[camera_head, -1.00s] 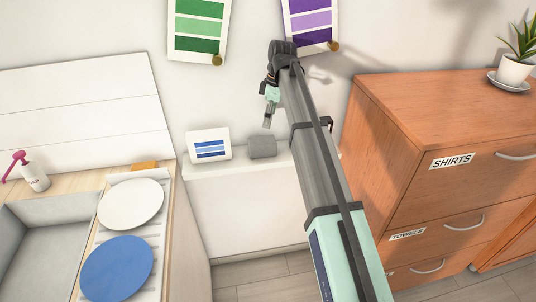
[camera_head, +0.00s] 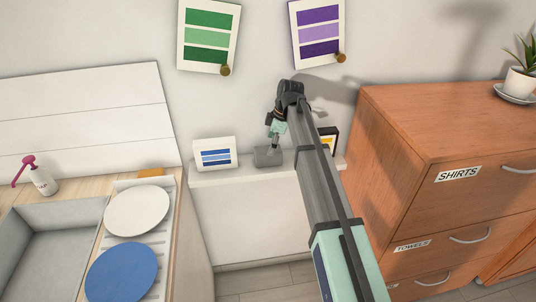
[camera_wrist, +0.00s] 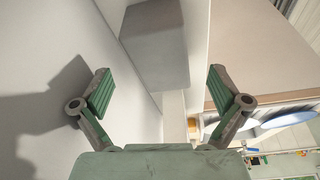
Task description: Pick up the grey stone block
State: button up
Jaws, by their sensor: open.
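The grey stone block (camera_head: 266,157) sits on a narrow white ledge (camera_head: 222,176) against the wall, between a blue-striped card and my arm. In the wrist view the block (camera_wrist: 154,45) is at the top centre, between and beyond the fingertips. My gripper (camera_head: 274,146) is just at the block's upper side in the head view. In the wrist view my gripper (camera_wrist: 160,82) has its two green-padded fingers spread wide, with nothing between the pads that I can see held. Whether a finger touches the block cannot be told.
A white card with blue stripes (camera_head: 215,154) stands close left of the block. A yellow-marked dark frame (camera_head: 328,141) stands to the right, partly behind my arm. A wooden drawer cabinet (camera_head: 425,170) is at right; a sink (camera_head: 40,245) and plates (camera_head: 122,272) are at left.

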aim_at(266, 156)
jog(key=shift+s+a+p+x, duration=0.1)
jog(key=shift+p+x, duration=0.5)
jog(key=shift+x, duration=0.6)
jog(key=shift+s+a+p+x, duration=0.15)
jog(key=shift+p+x, duration=0.4)
jog(key=shift+x, duration=0.65)
jog(key=shift+f, duration=0.35)
jog(key=shift+f, duration=0.2)
jog(key=shift+w, duration=0.1)
grip_shut()
